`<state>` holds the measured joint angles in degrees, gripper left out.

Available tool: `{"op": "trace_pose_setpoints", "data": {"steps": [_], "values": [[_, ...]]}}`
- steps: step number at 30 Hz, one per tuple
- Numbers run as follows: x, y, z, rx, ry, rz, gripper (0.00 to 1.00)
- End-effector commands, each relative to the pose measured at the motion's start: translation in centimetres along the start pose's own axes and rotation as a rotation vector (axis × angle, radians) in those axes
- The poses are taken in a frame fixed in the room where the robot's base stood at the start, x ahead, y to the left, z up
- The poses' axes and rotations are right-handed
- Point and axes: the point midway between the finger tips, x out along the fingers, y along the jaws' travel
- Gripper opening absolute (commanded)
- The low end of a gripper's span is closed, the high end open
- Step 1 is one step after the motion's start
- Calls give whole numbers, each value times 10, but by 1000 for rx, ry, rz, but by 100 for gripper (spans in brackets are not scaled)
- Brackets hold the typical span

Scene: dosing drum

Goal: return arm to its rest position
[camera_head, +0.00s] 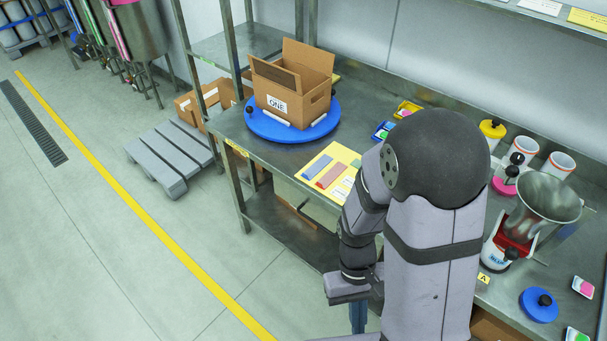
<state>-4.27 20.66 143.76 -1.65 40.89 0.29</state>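My arm (437,230) rises in the right half of the view, bent at a dark rounded joint (437,157). From there it folds down and left to my wrist (350,285), beside the front edge of the bench. The fingers of my gripper are not clearly visible below the wrist, so I cannot tell whether they are open or hold anything.
The metal bench (372,100) carries an open cardboard box (292,95) on a blue turntable (265,126). A yellow sheet (318,172) with coloured strips lies near my arm. A metal funnel (545,200), white cups (522,150) and a blue lid (538,304) stand right.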

Motion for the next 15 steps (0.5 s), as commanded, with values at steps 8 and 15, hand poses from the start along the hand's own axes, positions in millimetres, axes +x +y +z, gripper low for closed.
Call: {"op": "trace_pose_setpoints", "data": {"steps": [8,15], "values": [[-66,4,-18,60,276,-29,0],[-104,11,-29,83,421,-29,0]]}}
